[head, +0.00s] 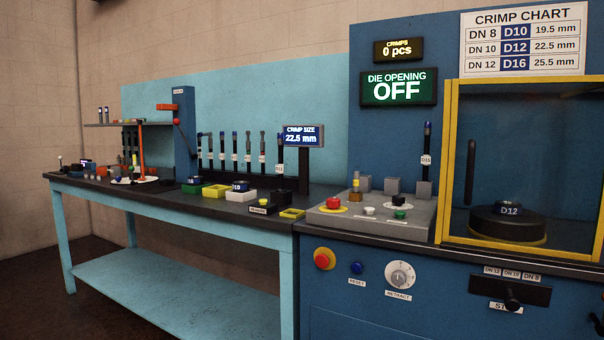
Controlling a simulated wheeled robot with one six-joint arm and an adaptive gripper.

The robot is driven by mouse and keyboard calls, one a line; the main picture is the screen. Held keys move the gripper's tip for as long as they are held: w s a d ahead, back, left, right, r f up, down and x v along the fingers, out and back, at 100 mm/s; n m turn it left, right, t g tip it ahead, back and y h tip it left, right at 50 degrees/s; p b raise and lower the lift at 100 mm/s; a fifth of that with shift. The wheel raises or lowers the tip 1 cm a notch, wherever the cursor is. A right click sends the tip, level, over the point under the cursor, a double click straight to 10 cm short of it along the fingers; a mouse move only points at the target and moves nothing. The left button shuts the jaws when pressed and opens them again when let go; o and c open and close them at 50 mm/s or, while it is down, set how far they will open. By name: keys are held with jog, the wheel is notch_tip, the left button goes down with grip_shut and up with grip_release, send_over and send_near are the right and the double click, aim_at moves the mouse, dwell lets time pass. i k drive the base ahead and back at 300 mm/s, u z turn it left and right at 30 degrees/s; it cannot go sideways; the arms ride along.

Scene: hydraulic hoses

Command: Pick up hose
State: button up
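Several dark hoses stand upright in a row at the back of the workbench, in a dark rack (304,184). One of these hoses (235,148) is near the middle of the row. They have blue or grey upper ends, and some carry small white tags. Another upright hose (427,140) with a blue end and a white tag stands in a grey block on the blue machine, left of its yellow-framed window. Which hose the task means cannot be told. My gripper is not in view.
The dark workbench top (130,190) holds coloured trays, including a yellow one (292,213), and small parts. A blue press (184,135) stands behind. The blue machine's control panel (340,220) and yellow-framed enclosure (447,160) are at right. Floor shows at lower left.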

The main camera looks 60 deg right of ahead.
aim_at(281, 169)
jog(key=z, duration=1.35)
